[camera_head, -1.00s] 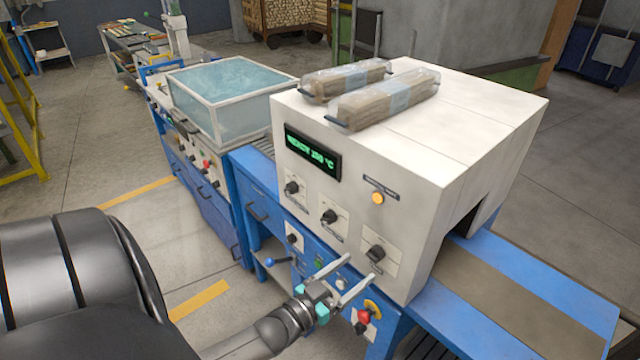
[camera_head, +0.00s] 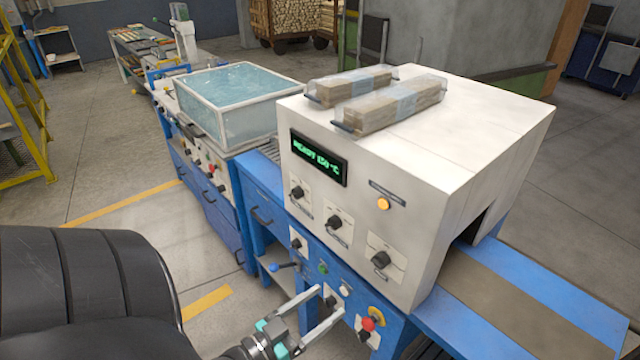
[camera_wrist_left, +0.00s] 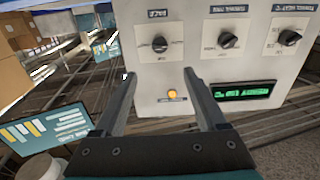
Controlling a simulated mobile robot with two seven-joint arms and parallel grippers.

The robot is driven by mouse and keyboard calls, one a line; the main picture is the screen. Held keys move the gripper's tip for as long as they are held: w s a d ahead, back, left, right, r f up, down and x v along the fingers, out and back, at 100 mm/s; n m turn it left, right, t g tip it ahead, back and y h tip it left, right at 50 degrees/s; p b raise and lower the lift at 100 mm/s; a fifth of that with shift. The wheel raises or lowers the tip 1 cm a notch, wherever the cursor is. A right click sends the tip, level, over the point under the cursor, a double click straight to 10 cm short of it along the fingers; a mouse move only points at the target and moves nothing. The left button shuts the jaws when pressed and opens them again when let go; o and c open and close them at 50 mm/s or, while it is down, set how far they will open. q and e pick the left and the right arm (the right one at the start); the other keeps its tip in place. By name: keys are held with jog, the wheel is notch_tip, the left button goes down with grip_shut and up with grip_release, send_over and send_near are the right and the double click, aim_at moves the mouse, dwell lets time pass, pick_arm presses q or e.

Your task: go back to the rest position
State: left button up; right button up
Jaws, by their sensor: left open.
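My left gripper (camera_head: 325,312) is open and empty in the head view, in front of the blue lower panel of the shrink tunnel machine. Its two fingers also show in the left wrist view (camera_wrist_left: 160,105), apart with nothing between them. Beyond them is the machine's white face with an amber lamp (camera_wrist_left: 172,93), dark knobs (camera_wrist_left: 228,41) and a green-lit display (camera_wrist_left: 243,90). I cannot tell whether a fingertip touches the panel. My right gripper is not in view.
The white tunnel housing (camera_head: 470,150) carries two wrapped bundles (camera_head: 395,105) on top. A red button (camera_head: 369,324) is close to the gripper. The conveyor (camera_head: 520,290) extends right. A clear-lidded box (camera_head: 228,98) stands left. Floor (camera_head: 110,180) at left is open.

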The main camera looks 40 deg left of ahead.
pick_arm(q)
jog(key=shift+f, duration=0.1)
jog(key=s+d+f+g+b, duration=0.1)
jog(key=s+f+g+b, duration=0.15)
jog(key=f, duration=0.75)
jog(key=s+d+f+g+y+b, duration=0.1)
jog(key=s+f+g+b, duration=0.15)
jog(key=f, duration=0.65)
jog(key=s+d+f+g+b, duration=0.1)
jog(key=s+f+g+b, duration=0.15)
jog(key=f, duration=0.75)
jog(key=s+d+f+g+b, duration=0.3)
jog(key=s+f+g, duration=0.1)
jog(key=s+f, duration=0.5)
jog(key=s+d+f+m+g+b, duration=0.1)
jog(key=s+d+f+g+b, duration=0.3)
jog(key=s+f, duration=0.5)
notch_tip(320, 180, down, 2)
jog(key=shift+s+f+m+g, duration=0.15)
jog(key=shift+m+g, duration=0.15)
jog(key=shift+g, duration=0.45)
